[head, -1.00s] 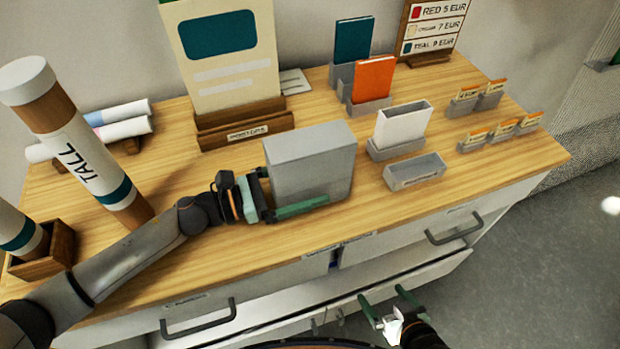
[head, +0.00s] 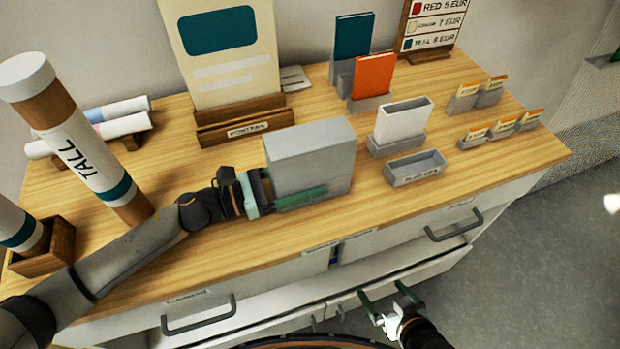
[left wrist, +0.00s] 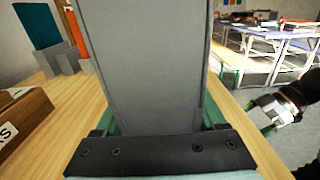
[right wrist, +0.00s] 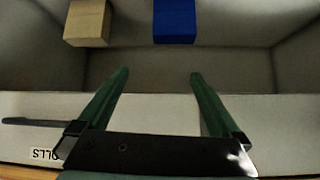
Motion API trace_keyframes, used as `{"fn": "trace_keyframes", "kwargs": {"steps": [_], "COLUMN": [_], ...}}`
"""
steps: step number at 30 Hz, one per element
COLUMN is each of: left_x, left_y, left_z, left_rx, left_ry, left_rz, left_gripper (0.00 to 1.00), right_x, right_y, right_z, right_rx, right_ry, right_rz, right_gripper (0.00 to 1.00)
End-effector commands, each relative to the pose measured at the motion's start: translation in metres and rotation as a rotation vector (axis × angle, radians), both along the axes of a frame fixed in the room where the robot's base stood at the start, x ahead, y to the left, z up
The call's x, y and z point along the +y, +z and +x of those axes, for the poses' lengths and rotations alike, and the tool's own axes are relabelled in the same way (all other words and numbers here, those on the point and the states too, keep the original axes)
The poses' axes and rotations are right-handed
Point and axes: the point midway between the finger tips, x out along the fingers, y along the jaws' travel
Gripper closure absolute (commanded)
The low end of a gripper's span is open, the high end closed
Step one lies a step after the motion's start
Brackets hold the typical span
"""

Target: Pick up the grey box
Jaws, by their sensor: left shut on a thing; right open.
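The grey box (head: 310,152) stands upright on the wooden tabletop, in the middle of the head view. My left gripper (head: 298,194) has come in from the left and is shut on the box low down, one green finger along its front face. In the left wrist view the grey box (left wrist: 150,65) fills the middle, between the two green fingers. I cannot tell whether its base is clear of the tabletop. My right gripper (head: 388,300) is open and empty in front of the cabinet. In the right wrist view its fingers (right wrist: 158,80) are spread above an open drawer.
A sign in a wooden stand (head: 245,122) is behind the box. A white box in a grey holder (head: 402,125) and an empty grey tray (head: 415,168) are to its right. The drawer holds a blue block (right wrist: 174,20) and a tan block (right wrist: 88,22).

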Motion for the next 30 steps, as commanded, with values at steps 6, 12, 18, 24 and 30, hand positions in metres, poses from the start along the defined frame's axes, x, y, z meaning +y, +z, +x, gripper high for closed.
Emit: {"fn": "trace_keyframes", "kwargs": {"steps": [6,12,18,24,30], "left_x": [0.0,0.0,0.0,-0.005,-0.013], "left_y": [0.002,0.005,0.022,0.05,0.087], "left_z": [0.0,0.0,0.0,-0.013,-0.04], "left_rx": [-0.001,-0.003,-0.007,-0.005,-0.008], "left_ry": [-0.001,-0.001,-0.002,-0.003,-0.004], "left_rz": [-0.003,-0.002,-0.002,-0.002,-0.001], "left_gripper": [0.95,0.95,0.95,0.95,0.95], "right_x": [0.0,0.0,0.0,0.0,0.0], "right_y": [0.0,0.0,-0.001,0.004,0.016], "right_z": [0.0,0.001,0.001,0.001,0.001], "right_rx": [-0.001,-0.001,-0.001,-0.001,-0.001], "right_ry": [0.0,0.0,0.0,0.0,0.0], "right_rz": [0.0,0.0,0.0,0.0,0.0], "right_gripper": [0.0,0.0,0.0,0.0,0.0]}}
